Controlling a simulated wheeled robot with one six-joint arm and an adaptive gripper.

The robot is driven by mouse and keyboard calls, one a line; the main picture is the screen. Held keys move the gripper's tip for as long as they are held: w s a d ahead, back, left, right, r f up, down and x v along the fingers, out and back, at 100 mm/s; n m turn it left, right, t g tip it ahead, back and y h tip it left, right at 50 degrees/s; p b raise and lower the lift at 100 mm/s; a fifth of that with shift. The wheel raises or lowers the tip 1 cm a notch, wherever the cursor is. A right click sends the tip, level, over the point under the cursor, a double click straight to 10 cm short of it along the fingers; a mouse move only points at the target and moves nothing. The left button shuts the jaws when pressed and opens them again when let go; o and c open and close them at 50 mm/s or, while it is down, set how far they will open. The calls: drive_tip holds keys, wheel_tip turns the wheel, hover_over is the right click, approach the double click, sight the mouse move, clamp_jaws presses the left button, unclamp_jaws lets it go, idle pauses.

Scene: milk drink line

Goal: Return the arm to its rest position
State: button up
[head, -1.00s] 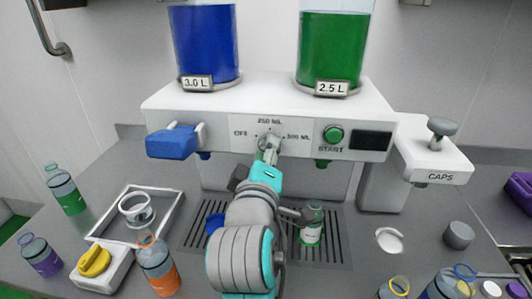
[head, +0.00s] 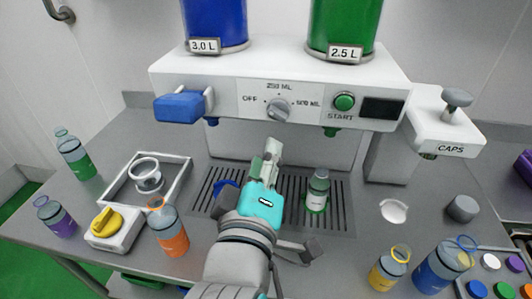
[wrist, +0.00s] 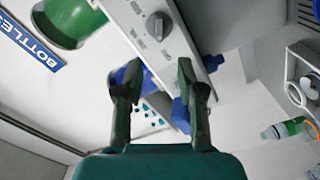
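My gripper (head: 272,150) is in front of the drink machine (head: 225,88), below its dial and apart from it. In the wrist view its two fingers (wrist: 158,75) stand apart with nothing between them. The grey dial (head: 279,108) is on the machine's front panel between the OFF, 250 ML and 500 ML marks; it also shows in the wrist view (wrist: 159,25). My arm reaches up from the bottom of the head view and hides part of the drip grate.
A green bottle (head: 317,192) stands on the drip grate (head: 338,205), right of my arm. An orange bottle (head: 170,238) and a yellow-knobbed box (head: 115,232) stand to the left. Yellow and blue bottles (head: 388,270) (head: 440,270) are at the right front. The blue lever (head: 180,107) juts out.

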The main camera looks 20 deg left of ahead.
idle(0.3)
drive_tip(key=s+d+f+m+g, duration=0.1)
drive_tip(key=s+d+f+m, duration=0.1)
drive_tip(key=d+f, duration=0.9)
drive_tip(key=s+d+f+m+g, duration=0.1)
drive_tip(key=d+f, duration=0.7)
drive_tip(key=f, duration=0.7)
drive_tip(key=s+d+f+m+h, duration=0.2)
drive_tip(key=s+d+m, duration=0.4)
drive_tip(key=s, duration=0.7)
drive_tip(key=s+d+f+m+h, duration=0.3)
drive_tip(key=s+d+f+m, duration=0.2)
drive_tip(key=s+d, duration=0.3)
drive_tip(key=s+m, duration=0.1)
drive_tip(key=s, duration=0.3)
drive_tip(key=shift+s+d+g, duration=0.3)
drive_tip(key=shift+s+d, duration=0.1)
